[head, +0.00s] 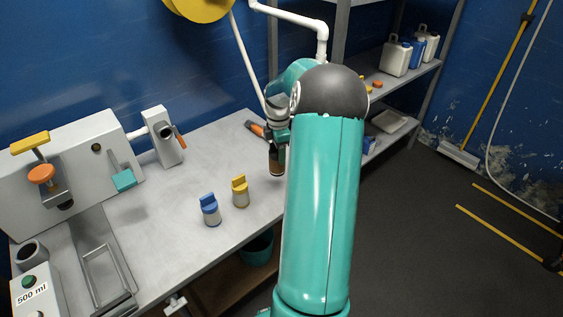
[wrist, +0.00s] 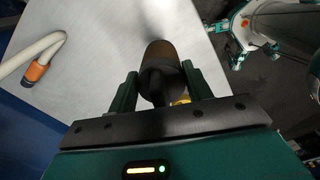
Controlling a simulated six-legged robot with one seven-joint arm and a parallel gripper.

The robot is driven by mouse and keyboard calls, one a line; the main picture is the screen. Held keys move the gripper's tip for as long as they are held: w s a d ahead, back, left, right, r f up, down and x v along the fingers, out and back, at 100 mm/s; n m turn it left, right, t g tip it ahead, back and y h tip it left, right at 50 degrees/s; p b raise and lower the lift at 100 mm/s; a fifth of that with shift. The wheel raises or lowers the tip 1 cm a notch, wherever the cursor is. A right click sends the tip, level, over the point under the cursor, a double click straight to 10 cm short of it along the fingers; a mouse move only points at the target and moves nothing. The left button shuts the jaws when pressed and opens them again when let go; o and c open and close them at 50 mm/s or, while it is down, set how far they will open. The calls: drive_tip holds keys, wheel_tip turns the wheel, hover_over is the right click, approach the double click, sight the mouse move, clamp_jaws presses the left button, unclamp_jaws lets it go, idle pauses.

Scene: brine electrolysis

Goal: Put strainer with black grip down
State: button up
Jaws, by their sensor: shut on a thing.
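My gripper (head: 279,142) is shut on the strainer with black grip (head: 277,163), over the right end of the pale grey bench (head: 170,215). The strainer looks like a dark cylinder with a brownish lower part, pointing down roughly upright. In the wrist view, the strainer (wrist: 160,55) sits between the two green fingers of my gripper (wrist: 160,88). Its lower end is close to the bench top; I cannot tell whether it touches. My arm hides part of the bench to the right.
A blue-topped container (head: 210,210) and a yellow-topped container (head: 240,192) stand left of the strainer. An orange-ended hose (wrist: 38,68) lies on the bench behind it. A grey machine (head: 75,165) fills the bench's left end. Bare bench lies between the machine and containers.

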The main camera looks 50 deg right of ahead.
drive_tip(key=shift+w+d+f, duration=0.25)
drive_tip(key=shift+d+f, duration=0.4)
drive_tip(key=shift+f, duration=0.75)
drive_tip(key=shift+w+d+f, duration=0.25)
drive_tip(key=shift+d+f, duration=0.45)
drive_tip(key=shift+f, duration=0.7)
drive_tip(key=shift+w+d+f, duration=0.25)
drive_tip(key=shift+d+f, duration=0.4)
drive_tip(key=shift+f, duration=0.75)
drive_tip(key=shift+f, duration=0.15)
drive_tip(key=o, duration=1.1)
